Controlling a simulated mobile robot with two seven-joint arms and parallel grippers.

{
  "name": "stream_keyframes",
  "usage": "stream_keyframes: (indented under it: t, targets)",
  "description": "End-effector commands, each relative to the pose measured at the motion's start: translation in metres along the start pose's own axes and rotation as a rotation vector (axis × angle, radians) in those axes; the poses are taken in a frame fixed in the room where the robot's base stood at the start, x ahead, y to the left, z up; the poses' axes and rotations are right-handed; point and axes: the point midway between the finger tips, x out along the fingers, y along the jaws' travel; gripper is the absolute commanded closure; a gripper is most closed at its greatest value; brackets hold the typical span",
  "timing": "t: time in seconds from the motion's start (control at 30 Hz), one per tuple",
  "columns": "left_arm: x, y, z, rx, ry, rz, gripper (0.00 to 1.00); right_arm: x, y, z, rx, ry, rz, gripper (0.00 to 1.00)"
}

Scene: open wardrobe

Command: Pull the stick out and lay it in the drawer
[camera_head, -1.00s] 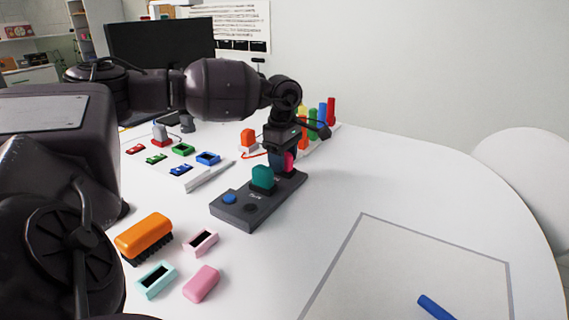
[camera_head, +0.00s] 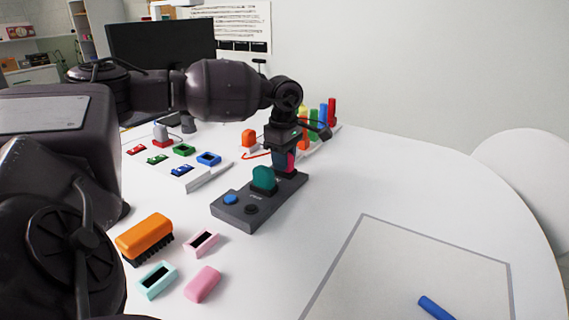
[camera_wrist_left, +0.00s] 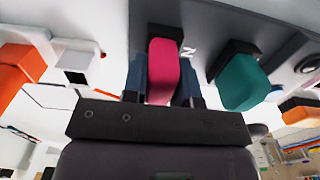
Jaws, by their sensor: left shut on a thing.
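A pink stick (camera_head: 291,161) stands at the far end of a dark grey base (camera_head: 236,213) on the white table. My left gripper (camera_head: 283,160) is over that end, shut on the pink stick. In the left wrist view the pink stick (camera_wrist_left: 163,72) is between the two blue-grey fingers (camera_wrist_left: 162,85), its end at a dark socket block (camera_wrist_left: 176,36). No drawer is visible. My right gripper is not in view.
An orange brush (camera_head: 144,236) and pink and mint pieces lie at the front left. Several coloured upright pieces (camera_head: 322,117) stand behind the gripper. A blue marker (camera_head: 435,308) lies in a grey-outlined area at right.

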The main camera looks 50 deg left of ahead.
Motion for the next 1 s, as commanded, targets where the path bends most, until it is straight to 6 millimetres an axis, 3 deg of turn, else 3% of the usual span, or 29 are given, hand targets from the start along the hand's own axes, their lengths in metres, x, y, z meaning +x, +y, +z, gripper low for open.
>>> stream_keyframes:
  t: [0.4, 1.0]
  targets:
    - [-0.007, 0.000, 0.000, 0.000, -0.001, 0.004, 1.00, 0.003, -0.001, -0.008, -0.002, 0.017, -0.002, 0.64]
    - [-0.012, 0.000, 0.000, 0.000, 0.000, 0.001, 1.00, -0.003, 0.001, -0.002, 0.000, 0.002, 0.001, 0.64]
